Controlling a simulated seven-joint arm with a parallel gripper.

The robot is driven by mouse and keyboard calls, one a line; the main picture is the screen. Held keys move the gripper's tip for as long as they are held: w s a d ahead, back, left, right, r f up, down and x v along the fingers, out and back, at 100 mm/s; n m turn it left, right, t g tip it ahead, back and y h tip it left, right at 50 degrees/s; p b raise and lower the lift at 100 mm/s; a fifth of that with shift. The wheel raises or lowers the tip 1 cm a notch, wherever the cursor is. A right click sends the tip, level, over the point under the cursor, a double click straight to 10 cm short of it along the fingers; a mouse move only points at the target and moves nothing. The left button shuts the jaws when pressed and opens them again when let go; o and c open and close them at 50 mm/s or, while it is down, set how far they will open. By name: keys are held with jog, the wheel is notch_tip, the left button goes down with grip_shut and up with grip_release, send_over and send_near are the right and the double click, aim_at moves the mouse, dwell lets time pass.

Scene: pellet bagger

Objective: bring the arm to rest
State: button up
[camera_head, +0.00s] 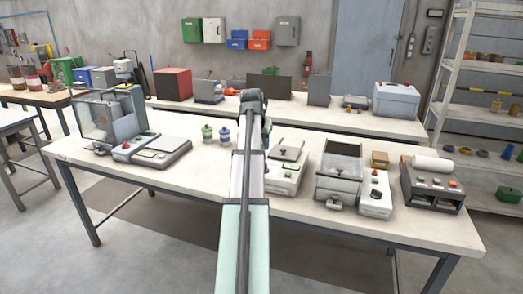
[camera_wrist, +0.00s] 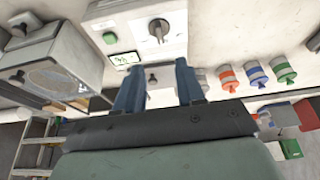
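My gripper (camera_wrist: 159,88) is open and empty in the wrist view, its two blue fingers apart. A white device (camera_wrist: 155,25) with a dark knob and a green button lies beyond the fingertips in that view. In the head view my arm reaches up the middle of the picture across the front table (camera_head: 410,228); my gripper cannot be made out there. A white device (camera_head: 285,176) stands just right of my arm. I see nothing held.
A flat scale-like device (camera_head: 160,152) and two small jars (camera_head: 207,133) stand left of my arm. A hopper machine (camera_head: 338,170) and a roll printer (camera_head: 432,182) stand to the right. A back table (camera_head: 300,121) carries boxes; a shelf rack (camera_head: 470,72) stands far right.

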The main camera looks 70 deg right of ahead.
jog(key=shift+a+r, duration=0.25)
jog(key=shift+r, duration=0.3)
